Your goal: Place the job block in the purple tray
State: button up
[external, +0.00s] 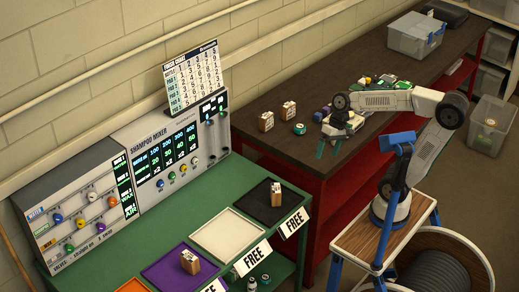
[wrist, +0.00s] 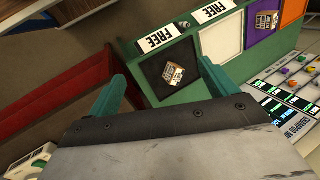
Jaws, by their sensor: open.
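The purple tray (external: 166,272) lies on the green bench in the external view, with a small tan block with a pale label (external: 190,261) in it. A similar block (external: 276,193) stands in the black tray (external: 252,205). I cannot tell which block is the job block. My gripper (external: 328,149) is open and empty, its teal fingers above the red bench's front edge near the green bench. In the wrist view, the black tray's block (wrist: 173,74) appears between and beyond the fingers (wrist: 162,78); the purple tray (wrist: 260,42) is farther right with its block (wrist: 266,21).
A bare white tray (external: 228,237) lies between the black and purple trays; an orange tray (external: 133,286) is at the left. Two more blocks (external: 266,121) (external: 289,110) and a small teal-and-white item (external: 299,129) stand on the dark bench top. The shampoo mixer panel (external: 160,150) rises behind the trays.

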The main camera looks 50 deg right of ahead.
jog(key=s+d+f+n+h, duration=0.1)
jog(key=s+d+h, duration=0.3)
jog(key=s+d, duration=0.4)
jog(key=d, duration=0.4)
jog(key=shift+s+f+n+t, duration=0.2)
jog(key=shift+f+n+t, duration=0.1)
jog(key=shift+f+t, duration=0.1)
